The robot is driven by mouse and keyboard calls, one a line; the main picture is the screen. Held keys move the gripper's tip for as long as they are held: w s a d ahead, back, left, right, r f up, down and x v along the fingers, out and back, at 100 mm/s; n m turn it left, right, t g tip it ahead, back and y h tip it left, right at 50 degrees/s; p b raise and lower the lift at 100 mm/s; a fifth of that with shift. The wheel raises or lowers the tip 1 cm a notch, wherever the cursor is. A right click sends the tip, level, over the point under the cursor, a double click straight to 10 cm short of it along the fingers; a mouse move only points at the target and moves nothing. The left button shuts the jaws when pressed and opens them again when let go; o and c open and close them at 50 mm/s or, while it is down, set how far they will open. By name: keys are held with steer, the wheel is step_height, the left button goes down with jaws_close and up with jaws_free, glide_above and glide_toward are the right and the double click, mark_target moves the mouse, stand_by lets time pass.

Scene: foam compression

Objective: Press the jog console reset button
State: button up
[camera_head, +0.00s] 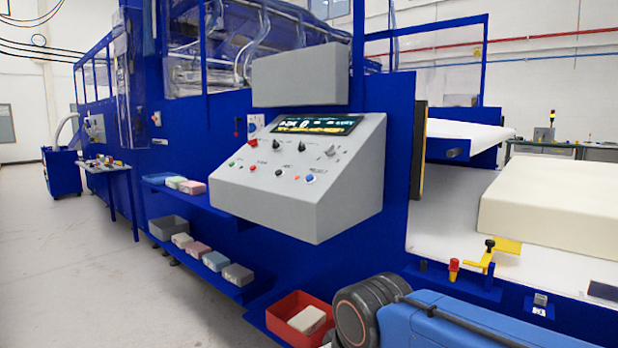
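The grey jog console (345,205) is mounted on the side of the blue machine, in the middle of the view. Its sloped face carries a lit screen (316,124) at the top and rows of small controls below. A blue button (310,179) with a pale ring sits at the lower right of the face. A green button (231,163) and small red buttons sit toward the lower left, with a dark knob (279,172) between. The small labels are too blurred to read, so I cannot tell which control is the reset button. My gripper is not in view.
A shelf (222,205) with foam samples juts out left of the console, with a lower shelf beneath. A red bin (285,306) stands below it. A large cream foam block (560,215) lies on the bed at right. Floor (80,270) at left is clear.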

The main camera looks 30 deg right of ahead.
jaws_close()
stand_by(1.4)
